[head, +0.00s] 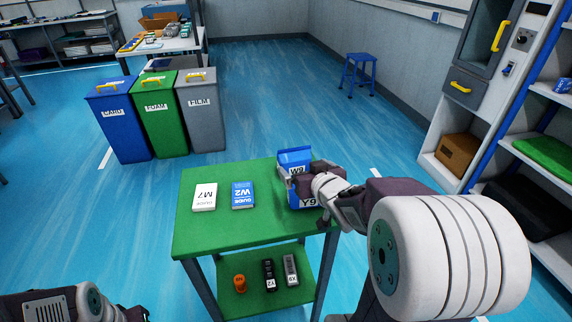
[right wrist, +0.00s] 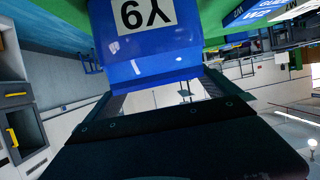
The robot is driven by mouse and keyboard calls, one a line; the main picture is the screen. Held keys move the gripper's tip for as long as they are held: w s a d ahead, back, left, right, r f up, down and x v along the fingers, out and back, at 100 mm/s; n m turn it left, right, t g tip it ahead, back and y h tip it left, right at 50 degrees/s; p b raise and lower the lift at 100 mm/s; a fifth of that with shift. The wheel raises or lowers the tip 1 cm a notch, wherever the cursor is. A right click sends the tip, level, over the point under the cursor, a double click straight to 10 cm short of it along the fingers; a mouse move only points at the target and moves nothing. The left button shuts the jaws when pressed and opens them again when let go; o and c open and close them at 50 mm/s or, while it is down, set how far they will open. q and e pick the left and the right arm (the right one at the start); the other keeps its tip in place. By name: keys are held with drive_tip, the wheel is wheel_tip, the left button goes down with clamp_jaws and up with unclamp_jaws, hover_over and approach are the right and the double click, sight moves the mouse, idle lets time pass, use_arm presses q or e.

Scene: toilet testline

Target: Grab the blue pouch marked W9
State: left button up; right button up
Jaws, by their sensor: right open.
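A blue pouch (head: 294,155) with a white W9 label stands on the right side of the green table. A white Y9 label shows on blue just below it, and I cannot tell if that is a second pouch. My right gripper (head: 305,184) is open at this blue packaging, with its fingers in front of part of it. In the right wrist view, a blue pouch face (right wrist: 150,52) with the Y9 label fills the space by the open fingers. Only part of my left arm shows at bottom left; its gripper is not visible.
A white booklet marked M7 (head: 205,197) and a blue booklet marked W2 (head: 243,195) lie on the green table (head: 215,235). Several small items sit on its lower shelf (head: 262,305). Bins (head: 160,118) stand behind left, shelving at right.

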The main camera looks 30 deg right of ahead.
sight(297, 161)
drive_tip(key=shift+p+x, duration=0.8)
drive_tip(key=shift+p, duration=0.2)
drive_tip(key=shift+w+d+f+b, duration=0.15)
drive_tip(key=shift+w+f+b, duration=0.35)
drive_tip(key=shift+w+b, duration=0.2)
drive_tip(key=shift+w+d, duration=0.1)
drive_tip(key=shift+w, duration=0.15)
drive_tip(key=b+x, duration=0.1)
drive_tip(key=x, duration=0.4)
drive_tip(key=shift+d+f, duration=0.15)
drive_tip(key=shift+f, duration=0.05)
drive_tip(key=shift+s+r, duration=0.1)
drive_tip(key=shift+c, duration=0.3)
drive_tip(key=c, duration=1.1)
drive_tip(key=shift+o, duration=0.2)
